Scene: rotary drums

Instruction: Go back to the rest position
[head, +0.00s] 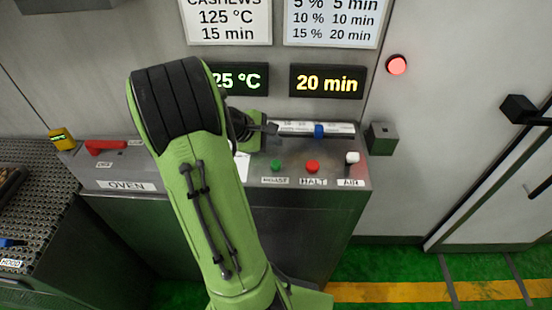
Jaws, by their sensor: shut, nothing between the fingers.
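My green arm reaches up from the bottom middle and bends over the metal oven console (300,182). My gripper (272,128) is small in view beyond the arm, near the left end of a pale slider strip (345,128) with a blue knob (319,131). Its fingers look closed and empty. I cannot tell whether it touches the console. The arm hides the console's middle left and part of the temperature display.
The console carries a red lever (105,146), a green button (277,165), a red button (312,166) and a white switch (352,158). Displays read "25 °C", partly covered, and "20 min" (327,82). A red lamp (396,65) glows. Green floor (400,270) lies open at right.

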